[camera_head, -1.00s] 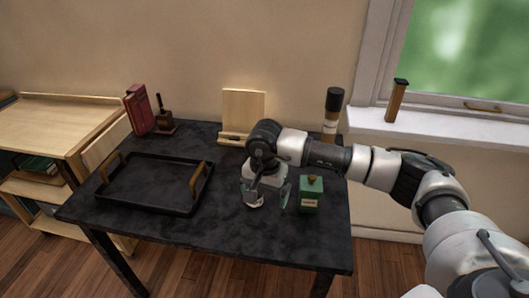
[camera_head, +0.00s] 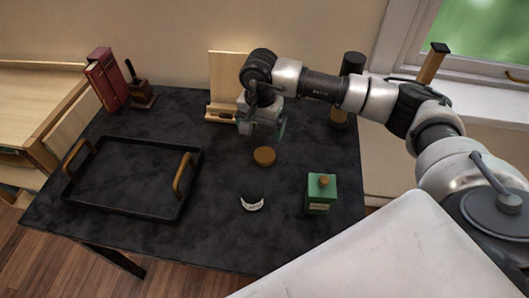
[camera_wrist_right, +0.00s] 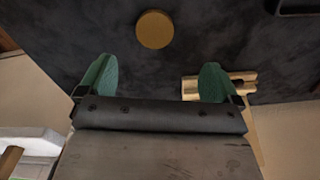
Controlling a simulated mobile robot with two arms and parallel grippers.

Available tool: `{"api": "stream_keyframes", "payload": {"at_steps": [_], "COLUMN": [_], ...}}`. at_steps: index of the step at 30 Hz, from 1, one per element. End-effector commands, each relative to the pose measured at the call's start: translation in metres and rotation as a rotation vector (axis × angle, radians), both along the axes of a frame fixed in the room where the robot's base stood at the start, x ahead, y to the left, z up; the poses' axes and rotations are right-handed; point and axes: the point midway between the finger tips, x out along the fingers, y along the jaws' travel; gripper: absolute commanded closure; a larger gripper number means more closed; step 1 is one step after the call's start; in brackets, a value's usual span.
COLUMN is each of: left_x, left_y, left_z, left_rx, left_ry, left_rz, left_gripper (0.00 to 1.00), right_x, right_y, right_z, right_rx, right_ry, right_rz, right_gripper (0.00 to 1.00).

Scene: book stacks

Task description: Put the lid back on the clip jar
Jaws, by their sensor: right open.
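A small round wooden lid (camera_head: 264,157) lies flat on the black table; it also shows in the right wrist view (camera_wrist_right: 155,29), ahead of the fingers. A small dark jar with a white label (camera_head: 252,203), which looks like the clip jar, stands nearer the front edge; its inside is too dark to read. My right gripper (camera_head: 264,130) is open and empty, above the table behind the lid. In the wrist view its green fingertips (camera_wrist_right: 155,78) stand wide apart with nothing between them. My left gripper is not in view.
A green square container with a wooden knob (camera_head: 320,194) stands right of the jar. A black tray with wooden handles (camera_head: 182,210) fills the table's left. A wooden stand (camera_head: 228,70) and a dark-topped cylinder (camera_head: 350,68) are at the back. Table around the lid is clear.

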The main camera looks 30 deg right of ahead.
Motion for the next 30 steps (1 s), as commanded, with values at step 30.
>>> {"api": "stream_keyframes", "payload": {"at_steps": [30], "left_x": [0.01], "left_y": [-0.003], "left_z": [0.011], "left_rx": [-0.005], "left_ry": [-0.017], "left_rz": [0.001], "left_gripper": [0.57], "right_x": [-0.007], "right_y": [-0.008], "right_z": [-0.088], "right_rx": [-0.002], "right_ry": [0.005], "right_rz": [-0.001], "right_gripper": [0.06]}}
